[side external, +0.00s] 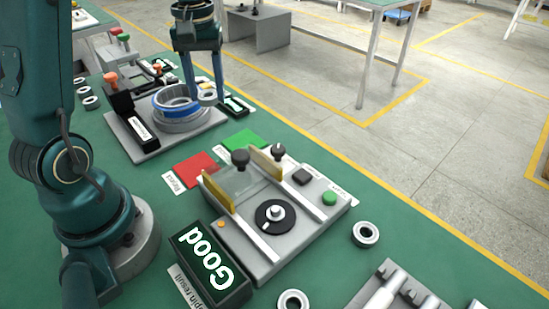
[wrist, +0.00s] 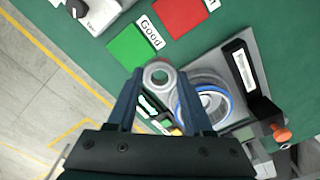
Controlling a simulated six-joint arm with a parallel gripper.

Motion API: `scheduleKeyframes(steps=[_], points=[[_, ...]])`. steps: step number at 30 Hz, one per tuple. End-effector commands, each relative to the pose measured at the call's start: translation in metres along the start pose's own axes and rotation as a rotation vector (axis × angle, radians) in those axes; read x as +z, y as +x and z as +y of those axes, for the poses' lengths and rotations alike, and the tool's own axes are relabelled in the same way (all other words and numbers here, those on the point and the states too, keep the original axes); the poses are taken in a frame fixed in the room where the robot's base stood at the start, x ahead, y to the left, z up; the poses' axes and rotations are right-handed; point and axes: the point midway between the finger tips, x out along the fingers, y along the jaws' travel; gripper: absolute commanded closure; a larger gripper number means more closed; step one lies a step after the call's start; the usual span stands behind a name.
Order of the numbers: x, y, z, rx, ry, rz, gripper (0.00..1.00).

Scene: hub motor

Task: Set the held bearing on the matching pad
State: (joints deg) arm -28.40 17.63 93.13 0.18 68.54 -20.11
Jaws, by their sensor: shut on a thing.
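My gripper (side external: 205,95) is shut on a small grey ring bearing (side external: 208,98), which also shows between the fingertips in the wrist view (wrist: 158,74). It holds the bearing in the air near the blue-ringed round fixture (side external: 178,107). A green pad (side external: 243,140) and a red pad (side external: 196,169) lie bare on the bench, between that station and the spin tester. In the wrist view, the green pad (wrist: 133,48) is labelled Good and the red pad (wrist: 183,16) is beside it. The spin result display (side external: 211,263) reads "Good".
The grey spin tester (side external: 295,225) with yellow-edged guards stands in front of the pads. Loose bearings (side external: 366,234) lie on the green bench. The fixture's base plate with a black display (side external: 138,131) stands behind the pads.

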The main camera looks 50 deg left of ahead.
Motion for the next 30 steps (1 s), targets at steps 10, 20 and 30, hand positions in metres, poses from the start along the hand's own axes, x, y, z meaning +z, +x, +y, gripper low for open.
scheduleKeyframes(steps=[10,20,30], points=[[-0.021,0.005,-0.05,-0.006,-0.199,-0.012,1.0],[-0.013,0.043,0.01,-0.008,-0.194,-0.017,1.0],[-0.008,0.073,0.06,-0.006,-0.201,-0.012,1.0]])
